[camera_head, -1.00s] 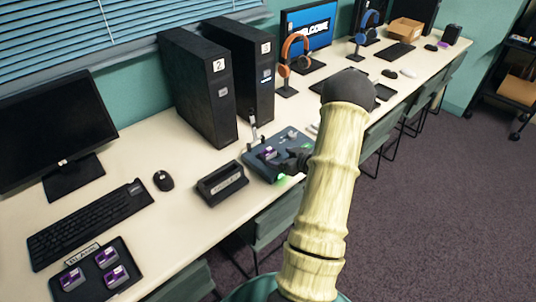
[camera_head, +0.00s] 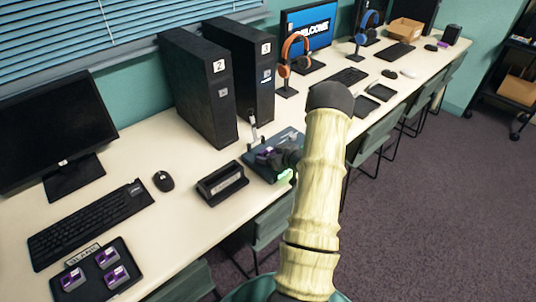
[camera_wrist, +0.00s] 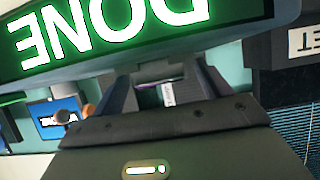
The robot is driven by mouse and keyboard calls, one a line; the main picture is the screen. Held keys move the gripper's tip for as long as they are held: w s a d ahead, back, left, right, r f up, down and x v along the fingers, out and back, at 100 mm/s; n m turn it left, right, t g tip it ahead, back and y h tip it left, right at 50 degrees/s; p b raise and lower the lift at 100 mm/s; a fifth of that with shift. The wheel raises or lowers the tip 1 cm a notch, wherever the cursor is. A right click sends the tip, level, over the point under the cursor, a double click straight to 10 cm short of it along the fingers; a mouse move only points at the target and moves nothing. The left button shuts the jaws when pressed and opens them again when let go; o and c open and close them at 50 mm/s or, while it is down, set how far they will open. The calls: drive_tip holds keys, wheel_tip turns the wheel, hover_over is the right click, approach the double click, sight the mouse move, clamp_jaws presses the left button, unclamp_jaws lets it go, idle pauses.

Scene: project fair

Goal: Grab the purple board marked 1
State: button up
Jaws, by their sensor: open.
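A purple board (camera_head: 264,153) sits on the dark device (camera_head: 286,138) at mid-table. It is small here, and I cannot read a number on it. My gripper (camera_head: 277,158) is open right beside it at the device, partly covering it. In the wrist view the open fingers (camera_wrist: 165,76) frame a small piece with a purple edge and a white tag (camera_wrist: 168,94). The piece is mostly hidden, and I cannot tell whether the fingers touch it. The device's glowing green DONE panel (camera_wrist: 110,28) fills the top of that view.
Several purple boards lie in a tray marked BLANK (camera_head: 128,253) at front left. A black labelled holder (camera_head: 222,184) stands just left of the device. Black towers marked 2 (camera_head: 200,95) and 3 (camera_head: 250,70) stand behind. Chairs (camera_head: 262,226) line the table's front edge.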

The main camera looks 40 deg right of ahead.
sight(271, 153)
idle(0.5)
drive_tip(key=c, duration=1.1)
drive_tip(key=shift+o, duration=0.2)
wheel_tip(271, 153, up, 10)
drive_tip(key=shift+p, duration=0.35)
